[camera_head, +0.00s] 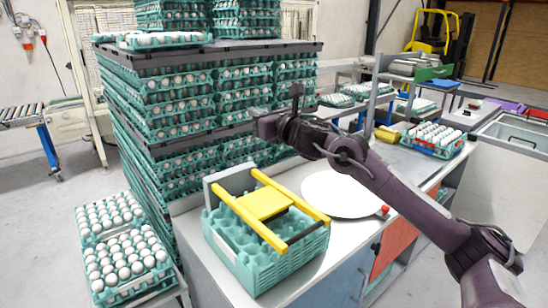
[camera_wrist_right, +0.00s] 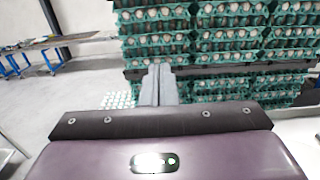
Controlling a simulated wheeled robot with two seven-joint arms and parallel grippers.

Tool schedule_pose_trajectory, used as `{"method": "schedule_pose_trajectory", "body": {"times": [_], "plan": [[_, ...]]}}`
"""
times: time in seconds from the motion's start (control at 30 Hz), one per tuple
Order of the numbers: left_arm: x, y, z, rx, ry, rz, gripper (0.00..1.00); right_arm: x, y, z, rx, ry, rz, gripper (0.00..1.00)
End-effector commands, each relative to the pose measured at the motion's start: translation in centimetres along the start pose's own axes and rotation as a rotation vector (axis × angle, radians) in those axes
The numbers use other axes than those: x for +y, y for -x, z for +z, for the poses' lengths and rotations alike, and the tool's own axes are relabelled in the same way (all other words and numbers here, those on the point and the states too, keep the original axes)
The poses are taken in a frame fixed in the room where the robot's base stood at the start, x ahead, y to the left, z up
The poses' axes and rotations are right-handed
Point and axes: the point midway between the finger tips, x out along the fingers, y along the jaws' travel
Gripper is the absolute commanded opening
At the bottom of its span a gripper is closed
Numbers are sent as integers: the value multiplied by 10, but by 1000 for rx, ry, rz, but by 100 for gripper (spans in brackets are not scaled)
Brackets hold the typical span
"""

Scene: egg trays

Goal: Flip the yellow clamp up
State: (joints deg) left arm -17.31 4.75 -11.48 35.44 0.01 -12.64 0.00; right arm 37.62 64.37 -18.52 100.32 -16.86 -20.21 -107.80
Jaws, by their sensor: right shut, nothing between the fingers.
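The yellow clamp (camera_head: 263,204) is a frame of two long yellow bars joined by a flat yellow plate. It lies roughly flat over the green egg trays (camera_head: 262,270) on the counter, with a grey upright plate at its back end and dark ends at the front. My right gripper (camera_head: 256,116) is raised behind and above the clamp, apart from it, near the tall stack of egg trays. In the right wrist view its fingers (camera_wrist_right: 158,84) are together with nothing between them. The clamp is not visible in the right wrist view. My left gripper is not in view.
A tall stack of filled egg trays (camera_head: 210,98) stands behind the counter (camera_head: 305,172). A white round disc (camera_head: 342,194) lies right of the clamp, partly under my right arm. Trays of eggs (camera_head: 125,262) stand at lower left. Another egg tray (camera_head: 434,138) sits at right.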

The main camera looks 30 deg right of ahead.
Motion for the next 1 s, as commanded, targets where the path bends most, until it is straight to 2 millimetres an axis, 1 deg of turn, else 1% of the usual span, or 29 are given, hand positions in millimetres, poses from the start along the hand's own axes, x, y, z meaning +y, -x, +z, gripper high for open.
{"method": "schedule_pose_trajectory", "body": {"times": [0.03, 0.1, 0.23, 0.4, 0.6, 1.0], "plan": [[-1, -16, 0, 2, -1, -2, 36, -2, 11, -15, 4, 8, -3, 0], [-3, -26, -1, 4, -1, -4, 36, 0, 23, -23, 5, 8, -1, 0], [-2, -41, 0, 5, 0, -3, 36, -1, 42, -33, 5, 8, -2, 0], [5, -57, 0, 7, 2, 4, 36, -3, 56, -39, 1, 5, -5, 0], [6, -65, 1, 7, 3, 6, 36, 0, 63, -40, -1, 2, -1, 0], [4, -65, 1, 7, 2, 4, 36, 0, 64, -38, -1, -1, 0, 0]]}}
